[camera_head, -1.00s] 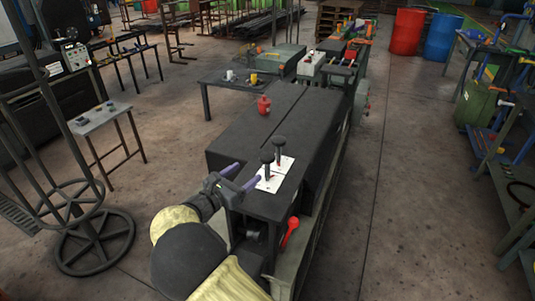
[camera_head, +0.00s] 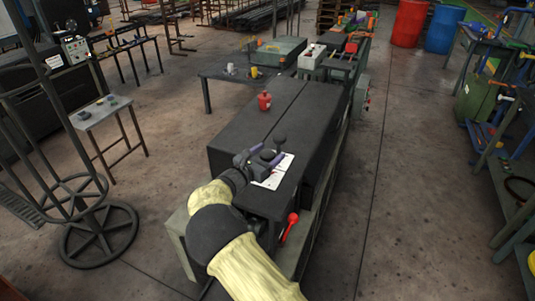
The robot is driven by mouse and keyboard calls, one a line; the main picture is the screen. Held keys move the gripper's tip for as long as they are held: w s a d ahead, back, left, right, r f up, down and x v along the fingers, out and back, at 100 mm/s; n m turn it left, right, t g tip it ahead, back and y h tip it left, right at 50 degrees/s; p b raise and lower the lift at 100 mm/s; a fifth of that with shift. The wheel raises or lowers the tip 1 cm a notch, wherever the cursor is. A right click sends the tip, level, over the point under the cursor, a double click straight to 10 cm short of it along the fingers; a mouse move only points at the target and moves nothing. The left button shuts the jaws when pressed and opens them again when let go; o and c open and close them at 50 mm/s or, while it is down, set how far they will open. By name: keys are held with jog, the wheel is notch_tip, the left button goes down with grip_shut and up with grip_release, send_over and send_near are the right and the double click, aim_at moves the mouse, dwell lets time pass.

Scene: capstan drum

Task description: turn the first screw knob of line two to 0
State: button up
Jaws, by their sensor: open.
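Two black mushroom-shaped screw knobs stand on the dark bench top, one behind the other. The near knob (camera_head: 267,155) is at my gripper (camera_head: 268,156), whose purple-tipped fingers are open, one on the far side and one on the near side of its head. I cannot tell whether the fingers touch it. The far knob (camera_head: 280,139) stands free just beyond. White scale plates (camera_head: 268,183) lie under the knobs; their marks are too small to read, and my gripper hides part of them. Which knob belongs to line two cannot be read.
A red bottle-like item (camera_head: 264,101) stands on the dark bench (camera_head: 240,135) behind the knobs. A red-handled lever (camera_head: 291,220) sits on the bench's right front side. A small table (camera_head: 103,112) is at left; open floor lies to the right.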

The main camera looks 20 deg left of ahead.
jog(key=c, duration=1)
jog(key=shift+o, duration=0.2)
jog(key=b, duration=0.4)
jog(key=shift+f+y, duration=0.3)
jog(key=shift+f, duration=0.05)
